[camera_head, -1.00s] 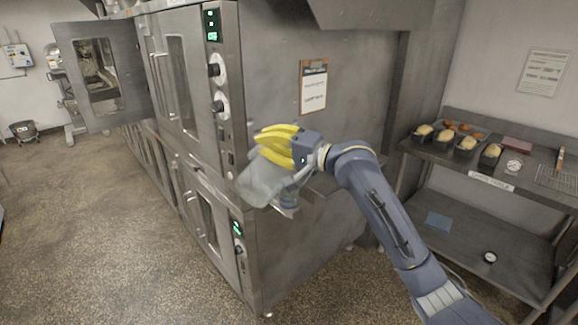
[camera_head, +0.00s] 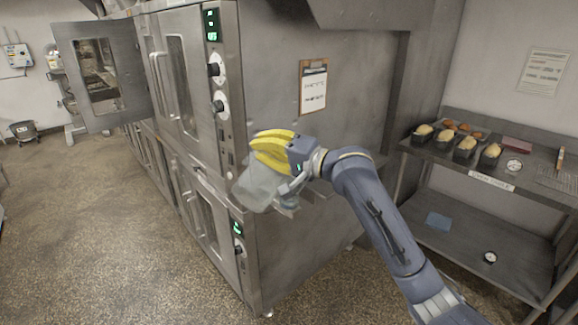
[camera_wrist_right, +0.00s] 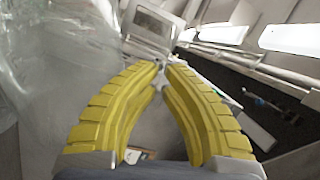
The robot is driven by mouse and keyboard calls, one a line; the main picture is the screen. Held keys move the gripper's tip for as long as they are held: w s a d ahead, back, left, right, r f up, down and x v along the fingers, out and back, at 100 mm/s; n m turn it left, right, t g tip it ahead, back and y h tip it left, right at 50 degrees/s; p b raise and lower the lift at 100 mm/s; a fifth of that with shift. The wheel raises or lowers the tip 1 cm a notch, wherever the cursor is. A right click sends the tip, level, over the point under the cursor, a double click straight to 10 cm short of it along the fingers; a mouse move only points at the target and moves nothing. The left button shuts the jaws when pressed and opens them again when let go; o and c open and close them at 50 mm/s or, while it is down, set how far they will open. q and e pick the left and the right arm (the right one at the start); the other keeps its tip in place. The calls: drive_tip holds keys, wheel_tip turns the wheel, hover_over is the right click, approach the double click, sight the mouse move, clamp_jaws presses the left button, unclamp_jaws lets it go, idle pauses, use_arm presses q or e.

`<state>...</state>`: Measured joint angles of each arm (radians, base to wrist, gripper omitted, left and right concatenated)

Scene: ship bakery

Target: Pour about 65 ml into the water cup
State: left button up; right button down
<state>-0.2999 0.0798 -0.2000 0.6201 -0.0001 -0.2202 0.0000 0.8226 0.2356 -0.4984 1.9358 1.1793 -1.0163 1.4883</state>
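My right gripper (camera_head: 262,150), with yellow fingers, is at the side of the steel oven. It is shut on a clear, see-through jug (camera_head: 258,189), which hangs tilted below and left of the fingers. In the right wrist view the fingertips (camera_wrist_right: 164,68) nearly meet, and the jug's blurry clear wall (camera_wrist_right: 40,70) fills the left side. The grip point on the jug is mostly hidden by the fingers. I cannot make out the water cup clearly; the area under the jug is partly covered by jug and gripper. The water level cannot be read. My left gripper is not in view.
A small steel shelf (camera_head: 314,200) juts from the oven side (camera_head: 285,85) just below the gripper. A clipboard (camera_head: 313,87) hangs above. At right, a steel table (camera_head: 520,184) carries bread tins (camera_head: 464,152), a dial (camera_head: 513,165) and a wire rack (camera_head: 556,180).

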sight(248, 178)
drive_tip(key=s+a+f+n, duration=0.2)
drive_tip(key=s, duration=0.1)
drive_tip(key=shift+f+n, duration=0.2)
drive_tip(key=shift+n, duration=0.1)
drive_tip(key=shift+s+a+f+n+p, duration=0.25)
drive_tip(key=shift+f+n, duration=0.1)
drive_tip(key=shift+f, duration=0.1)
drive_tip(key=shift+s+a+f+n+p, duration=0.1)
drive_tip(key=shift+s+f+n+p, duration=0.1)
drive_tip(key=shift+f+n, duration=0.15)
drive_tip(key=shift+s+a+f+n+p, duration=0.2)
drive_tip(key=shift+s+f+n+p, duration=0.1)
drive_tip(key=shift+f, duration=0.3)
idle(0.4)
